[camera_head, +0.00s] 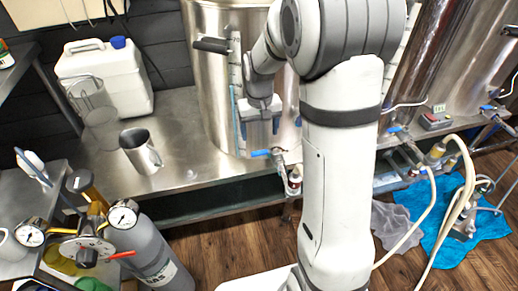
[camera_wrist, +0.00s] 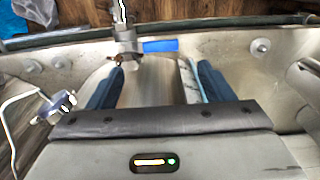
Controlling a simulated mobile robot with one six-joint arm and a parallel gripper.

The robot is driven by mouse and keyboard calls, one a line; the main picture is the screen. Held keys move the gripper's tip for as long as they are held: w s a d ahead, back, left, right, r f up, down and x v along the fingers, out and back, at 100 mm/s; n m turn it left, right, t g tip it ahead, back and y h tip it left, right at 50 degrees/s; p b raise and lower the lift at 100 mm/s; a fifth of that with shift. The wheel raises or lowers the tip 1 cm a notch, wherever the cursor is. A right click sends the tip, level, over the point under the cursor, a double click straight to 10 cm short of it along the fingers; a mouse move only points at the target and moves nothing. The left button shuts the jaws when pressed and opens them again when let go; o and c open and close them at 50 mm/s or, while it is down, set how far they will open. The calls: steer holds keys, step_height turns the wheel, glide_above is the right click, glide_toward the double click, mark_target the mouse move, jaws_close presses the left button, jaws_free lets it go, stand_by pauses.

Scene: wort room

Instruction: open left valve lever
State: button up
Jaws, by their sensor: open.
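The left valve (camera_head: 280,160) sits low on the front of the left steel kettle (camera_head: 212,75). Its blue lever (camera_head: 260,153) points left in the head view. In the wrist view the blue lever (camera_wrist: 160,46) points right from the metal valve body (camera_wrist: 126,42), roughly level. My gripper (camera_head: 262,126) hangs just above the lever in front of the kettle wall. The lever lies beyond the fingertips. I see no contact.
A sight tube (camera_head: 237,95) runs up the kettle beside my gripper. A steel jug (camera_head: 140,152) and a white canister (camera_head: 105,75) stand on the bench to the left. A gas cylinder with gauges (camera_head: 150,250) stands front left. Hoses (camera_head: 440,210) hang at the right.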

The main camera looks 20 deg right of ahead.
mark_target(260, 152)
step_height(260, 152, down, 8)
steer(key=shift+r+b, duration=0.1)
steer(key=shift+b, duration=0.75)
steer(key=shift+c, duration=0.3)
